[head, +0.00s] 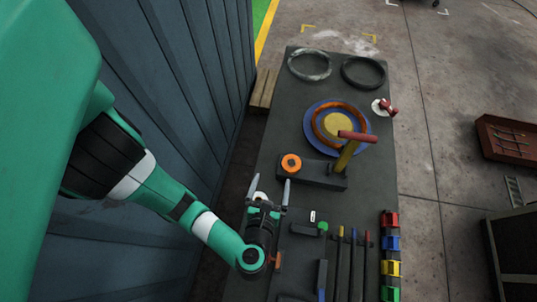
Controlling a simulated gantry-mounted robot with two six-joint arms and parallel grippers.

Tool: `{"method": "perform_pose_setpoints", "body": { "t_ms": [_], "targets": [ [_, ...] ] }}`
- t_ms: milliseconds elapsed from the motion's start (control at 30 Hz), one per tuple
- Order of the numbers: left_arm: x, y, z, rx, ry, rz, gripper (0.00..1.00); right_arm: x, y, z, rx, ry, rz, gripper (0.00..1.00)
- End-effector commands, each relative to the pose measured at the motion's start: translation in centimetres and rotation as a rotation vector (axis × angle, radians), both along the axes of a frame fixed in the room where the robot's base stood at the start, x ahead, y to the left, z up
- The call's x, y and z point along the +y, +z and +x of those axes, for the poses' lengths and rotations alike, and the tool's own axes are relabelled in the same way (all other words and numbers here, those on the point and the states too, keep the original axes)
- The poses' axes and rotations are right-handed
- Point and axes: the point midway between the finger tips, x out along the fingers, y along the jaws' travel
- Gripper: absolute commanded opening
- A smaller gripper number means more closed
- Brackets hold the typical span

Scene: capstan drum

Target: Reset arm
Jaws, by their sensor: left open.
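My left gripper (268,190) is open at the left edge of the dark table, its two fingers spread apart and pointing up the picture. A white round thing shows partly between the fingers; I cannot tell what it is. The capstan drum (336,124), a blue disc with an orange-brown ring and a yellow centre, stands farther up the table. A red-handled crank (357,136) lies across its near side, on a yellow arm. An orange knob (291,163) sits on a dark block just above the fingers, apart from them. My right gripper is not in view.
Two coiled rings, one grey (310,65) and one black (363,73), lie at the table's far end. A red-and-white piece (385,107) is at the right edge. Several coloured bins (390,243) and slim tools fill the near right. A blue-grey corrugated wall (160,70) stands close on the left.

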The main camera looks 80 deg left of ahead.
Motion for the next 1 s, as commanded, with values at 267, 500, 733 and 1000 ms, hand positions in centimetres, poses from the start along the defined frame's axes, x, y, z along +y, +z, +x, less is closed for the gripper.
{"method": "perform_pose_setpoints", "body": {
  "t_ms": [267, 500, 733, 1000],
  "targets": [
    [-0.3, 0.5, -0.8, 0.0, 0.004, 0.004, 1.0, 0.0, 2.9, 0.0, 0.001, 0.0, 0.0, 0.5],
    [-0.3, 0.2, -0.8, 0.0, 0.004, 0.003, 1.0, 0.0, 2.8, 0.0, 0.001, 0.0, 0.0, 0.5],
    [0.1, 0.3, -0.8, -0.002, 0.025, 0.001, 1.0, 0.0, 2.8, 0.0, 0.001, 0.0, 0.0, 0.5],
    [2.0, 11.3, 8.7, -0.451, 0.263, -0.105, 1.0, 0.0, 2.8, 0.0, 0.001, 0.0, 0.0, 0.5]
  ]
}}
